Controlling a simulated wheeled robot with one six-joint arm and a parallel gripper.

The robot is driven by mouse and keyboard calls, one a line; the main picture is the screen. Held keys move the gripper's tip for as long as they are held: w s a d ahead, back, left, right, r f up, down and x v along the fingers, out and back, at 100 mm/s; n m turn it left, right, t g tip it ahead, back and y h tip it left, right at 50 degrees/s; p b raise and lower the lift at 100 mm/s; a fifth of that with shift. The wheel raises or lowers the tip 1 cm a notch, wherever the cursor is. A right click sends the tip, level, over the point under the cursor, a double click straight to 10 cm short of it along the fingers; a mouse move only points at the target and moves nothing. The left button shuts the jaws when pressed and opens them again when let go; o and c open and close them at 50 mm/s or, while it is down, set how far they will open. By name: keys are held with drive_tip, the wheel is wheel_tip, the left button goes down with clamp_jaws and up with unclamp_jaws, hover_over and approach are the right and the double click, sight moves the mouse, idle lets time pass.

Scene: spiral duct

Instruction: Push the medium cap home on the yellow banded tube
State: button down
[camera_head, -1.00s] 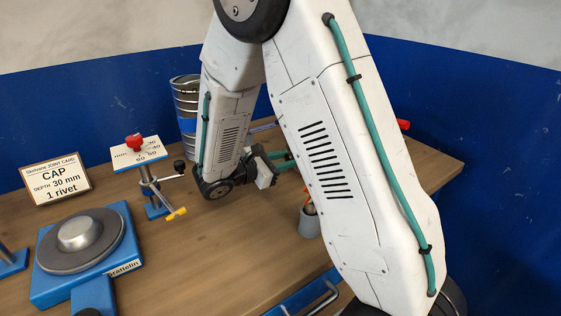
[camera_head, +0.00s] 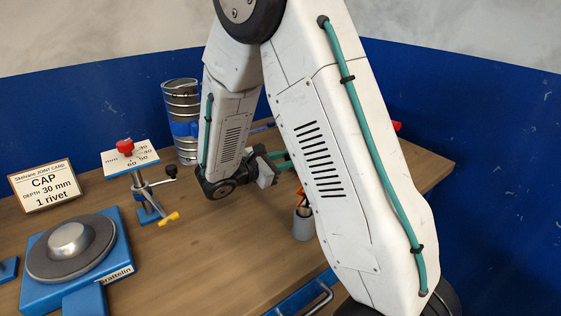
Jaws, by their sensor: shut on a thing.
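My gripper (camera_head: 279,162) shows only in part, low over the bench behind my forearm. Its teal fingers point right and pass behind my large white arm link. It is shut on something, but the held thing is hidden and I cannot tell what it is. A silver ribbed tube (camera_head: 181,99) with a blue band (camera_head: 183,129) stands upright at the back, left of my forearm. I see no yellow banded tube. I cannot make out the medium cap.
A blue turntable unit (camera_head: 115,262) with a silver dome (camera_head: 75,238) sits at left. A card (camera_head: 44,185) reads CAP, depth 30 mm, 1 rivet. A gauge stand (camera_head: 148,210) and a grey tool cup (camera_head: 303,226) flank my wrist. The front-middle bench (camera_head: 215,255) is clear.

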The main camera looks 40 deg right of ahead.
drive_tip(key=c, duration=1)
unclamp_jaws()
drive_tip(key=shift+c, duration=0.2)
drive_tip(key=a, duration=0.5)
drive_tip(key=a+r, duration=0.1)
drive_tip(key=a, duration=0.1)
drive_tip(key=shift+s+a, duration=0.15)
drive_tip(key=shift+a, duration=0.2)
